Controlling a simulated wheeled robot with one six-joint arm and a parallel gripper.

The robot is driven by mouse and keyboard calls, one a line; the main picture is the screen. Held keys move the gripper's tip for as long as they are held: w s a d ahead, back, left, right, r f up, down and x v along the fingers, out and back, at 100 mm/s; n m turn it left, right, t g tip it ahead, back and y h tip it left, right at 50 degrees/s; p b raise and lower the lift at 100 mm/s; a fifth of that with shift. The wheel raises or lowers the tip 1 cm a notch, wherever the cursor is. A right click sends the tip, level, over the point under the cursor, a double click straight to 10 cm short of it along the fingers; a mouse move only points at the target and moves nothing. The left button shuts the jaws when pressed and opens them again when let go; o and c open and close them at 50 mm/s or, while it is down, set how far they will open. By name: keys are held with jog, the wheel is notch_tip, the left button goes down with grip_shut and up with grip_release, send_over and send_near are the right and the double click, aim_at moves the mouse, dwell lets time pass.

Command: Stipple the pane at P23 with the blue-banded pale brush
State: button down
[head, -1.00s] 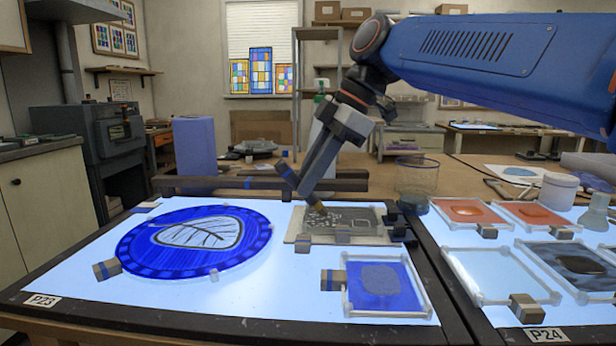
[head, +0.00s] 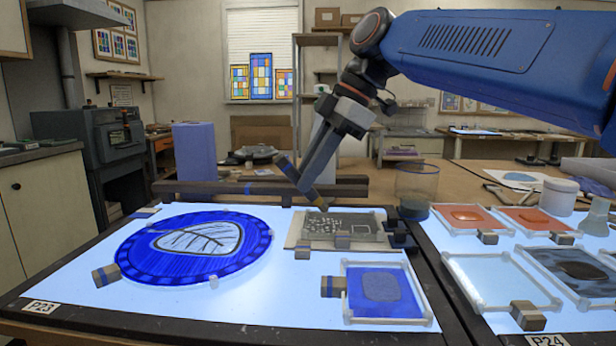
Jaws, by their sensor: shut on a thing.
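My gripper (head: 303,187) is shut on a slim brush, holding it tilted. The brush (head: 284,167) has a dark upper handle end sticking out left of the fingers. Its tan tip points down right, at or just above the far edge of a small dark grey plate (head: 365,227) with pale dabs and marks; contact cannot be told. The fingers hide the brush's middle. On the light table labelled P23 (head: 40,306) lie a round blue leaf pane (head: 140,256) and a framed square blue pane (head: 400,301) with a greyish patch in its middle.
Small blocks (head: 106,275) sit beside the panes. A dark rail (head: 215,188) runs along the far edge. A glass jar (head: 415,185) stands right of the grey plate. The light table labelled P24 (head: 546,341) holds several framed panes. Bare lit surface surrounds the panes.

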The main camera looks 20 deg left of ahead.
jog(key=shift+d, duration=0.1)
jog(key=w+d, duration=0.1)
jog(key=d, duration=0.5)
jog(key=shift+w+d, duration=0.25)
jog(key=shift+w, duration=0.15)
dwell(0.3)
jog(key=shift+f, duration=0.2)
jog(key=shift+f, duration=0.6)
jog(key=shift+f, duration=0.35)
dwell(1.0)
jog(key=shift+r, duration=0.1)
jog(key=shift+r, duration=1)
